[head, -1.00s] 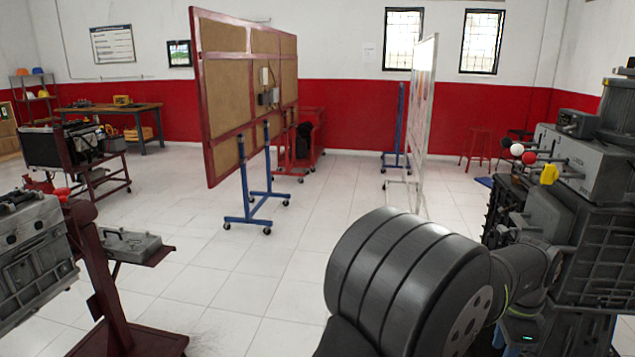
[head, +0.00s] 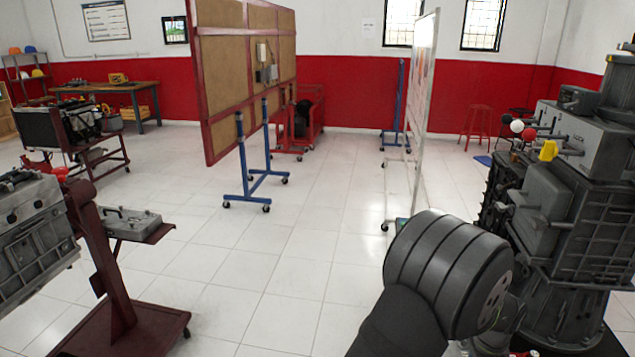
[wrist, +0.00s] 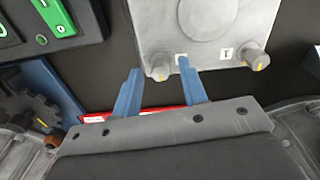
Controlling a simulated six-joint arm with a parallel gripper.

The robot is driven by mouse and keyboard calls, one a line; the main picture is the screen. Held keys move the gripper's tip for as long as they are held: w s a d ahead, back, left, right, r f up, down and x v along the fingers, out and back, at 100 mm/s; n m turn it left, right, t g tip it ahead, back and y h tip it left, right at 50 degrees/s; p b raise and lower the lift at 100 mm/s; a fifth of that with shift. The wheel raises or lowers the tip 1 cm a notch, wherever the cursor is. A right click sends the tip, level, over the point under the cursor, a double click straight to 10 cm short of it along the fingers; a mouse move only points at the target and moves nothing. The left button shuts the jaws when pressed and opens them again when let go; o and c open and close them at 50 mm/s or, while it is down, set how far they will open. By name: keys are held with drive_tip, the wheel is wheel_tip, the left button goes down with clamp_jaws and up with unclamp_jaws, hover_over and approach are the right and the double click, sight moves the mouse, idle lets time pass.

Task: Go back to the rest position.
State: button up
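My gripper (wrist: 158,72) shows in the wrist view with two blue fingers spread apart and nothing between them. It is open. The fingertips point at the lower edge of a light grey control box (wrist: 205,28) with knobs, and I cannot tell whether they touch it. In the head view my dark arm fills the lower right, and the gripper itself is hidden.
A large grey machine (head: 610,220) with coloured knobs stands close at the right. A grey engine (head: 35,225) on a red stand is at the left. A wheeled board (head: 240,75) and a white board (head: 422,110) stand further back. The tiled floor between is clear.

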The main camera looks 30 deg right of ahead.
drive_tip(key=n, duration=0.8)
drive_tip(key=shift+n, duration=0.4)
drive_tip(key=n, duration=0.8)
